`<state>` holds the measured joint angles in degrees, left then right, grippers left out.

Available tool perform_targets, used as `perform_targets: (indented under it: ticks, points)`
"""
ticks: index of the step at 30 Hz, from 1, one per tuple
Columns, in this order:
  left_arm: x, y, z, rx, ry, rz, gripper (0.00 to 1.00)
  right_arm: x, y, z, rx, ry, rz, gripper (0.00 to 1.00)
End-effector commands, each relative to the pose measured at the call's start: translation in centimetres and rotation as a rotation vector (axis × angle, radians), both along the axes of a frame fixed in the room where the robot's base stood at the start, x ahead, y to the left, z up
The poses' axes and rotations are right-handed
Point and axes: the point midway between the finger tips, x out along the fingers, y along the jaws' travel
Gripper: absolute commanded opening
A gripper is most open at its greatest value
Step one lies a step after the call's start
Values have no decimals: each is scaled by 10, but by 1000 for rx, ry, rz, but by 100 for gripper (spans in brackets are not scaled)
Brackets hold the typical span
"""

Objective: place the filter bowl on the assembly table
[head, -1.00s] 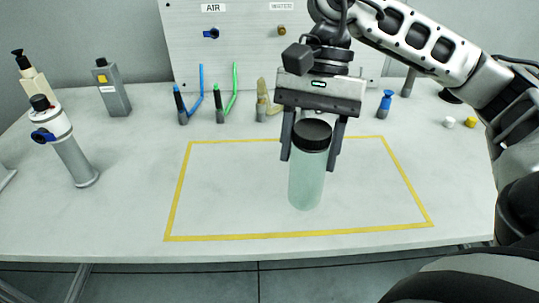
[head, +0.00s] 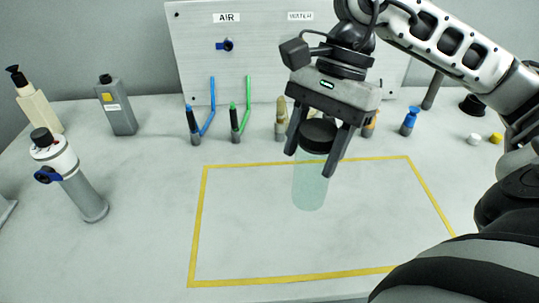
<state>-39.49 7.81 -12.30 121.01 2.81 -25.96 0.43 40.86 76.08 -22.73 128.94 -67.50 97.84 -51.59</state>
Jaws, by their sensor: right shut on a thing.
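The filter bowl (head: 311,188) is a pale green, see-through cylinder with a black top (head: 318,136). It stands nearly upright in the head view, over the back part of the yellow-outlined area. I cannot tell whether its base touches the table. My right gripper (head: 310,162) comes down from above, tilted, with its two fingers on either side of the bowl's upper part, shut on it. The assembly table (head: 140,235) is a pale grey top with a yellow taped rectangle (head: 199,225). My left gripper is not in view.
A white-and-grey cylinder with a blue knob (head: 76,180) stands at the left. A beige pump bottle (head: 38,105) and a grey bottle (head: 119,108) stand behind it. Several tools (head: 237,120) line the back before a panel (head: 210,60). The taped area is otherwise clear.

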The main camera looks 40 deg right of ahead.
Motion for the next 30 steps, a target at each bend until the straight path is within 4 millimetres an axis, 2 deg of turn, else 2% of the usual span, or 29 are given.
perform_targets:
  ticks: [4, 7, 12, 20, 26, 30]
  points:
    - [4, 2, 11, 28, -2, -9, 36, 34, 16, -12, 6, 2, 4, 12]
    - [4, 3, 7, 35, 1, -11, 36, 48, 21, -36, 2, 5, 2, 12]
    - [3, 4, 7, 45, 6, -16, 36, 66, 27, -59, 1, 2, -1, 12]
    - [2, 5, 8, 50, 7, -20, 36, 77, 31, -74, 1, 2, -1, 12]
    - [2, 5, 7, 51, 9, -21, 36, 78, 31, -103, -2, 3, -1, 12]
    - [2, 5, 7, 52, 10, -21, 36, 78, 31, -106, -1, -2, 1, 12]
